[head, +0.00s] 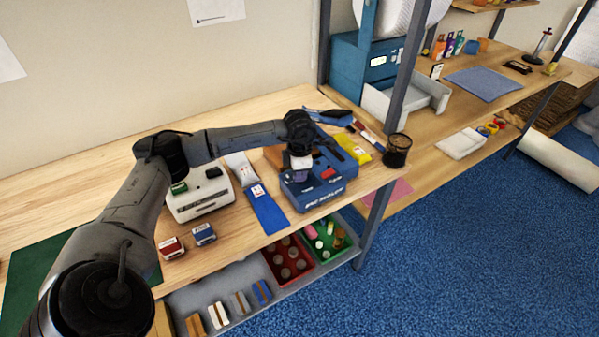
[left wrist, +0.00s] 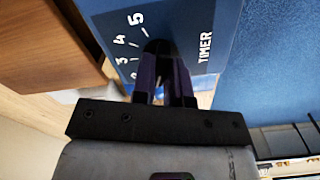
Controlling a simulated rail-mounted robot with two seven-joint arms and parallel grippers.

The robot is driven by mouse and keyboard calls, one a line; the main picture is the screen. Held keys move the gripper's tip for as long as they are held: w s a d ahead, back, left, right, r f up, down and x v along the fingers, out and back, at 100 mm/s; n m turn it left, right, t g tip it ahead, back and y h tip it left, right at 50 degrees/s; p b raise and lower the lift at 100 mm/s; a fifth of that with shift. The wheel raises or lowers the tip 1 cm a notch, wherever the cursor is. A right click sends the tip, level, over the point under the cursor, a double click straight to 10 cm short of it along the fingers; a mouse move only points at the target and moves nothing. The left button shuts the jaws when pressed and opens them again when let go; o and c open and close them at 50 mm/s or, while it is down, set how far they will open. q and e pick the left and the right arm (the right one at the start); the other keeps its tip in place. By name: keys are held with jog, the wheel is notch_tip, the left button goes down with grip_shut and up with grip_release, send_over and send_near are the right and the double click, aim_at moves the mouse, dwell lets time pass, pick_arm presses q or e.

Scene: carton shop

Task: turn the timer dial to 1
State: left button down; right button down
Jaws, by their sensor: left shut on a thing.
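The blue bag sealer (head: 325,193) stands on the wooden bench in the head view, with a red switch on its top. My left gripper (head: 299,173) is over the sealer's left part. In the left wrist view, the sealer's blue face (left wrist: 205,22) shows the word TIMER and a white scale with 5, 4, 3 and a partly covered lower number. The dark timer dial (left wrist: 156,46) is between the fingertips of my left gripper (left wrist: 163,72), which is shut on it. The fingers hide most of the dial, and I cannot tell which number it points to. My right gripper is not in view.
A white device (head: 200,196) and a blue strip (head: 266,208) lie left of the sealer. A black mesh cup (head: 397,151) and a yellow packet (head: 353,149) are on its right. Red (head: 287,237) and green bins sit on the shelf below.

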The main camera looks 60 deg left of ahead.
pick_arm(q)
jog(key=shift+n, duration=0.3)
dwell(0.4)
jog(key=c, duration=1.1)
grip_release()
jog(key=shift+c, duration=0.2)
jog(key=shift+r, duration=0.1)
notch_tip(320, 180, up, 14)
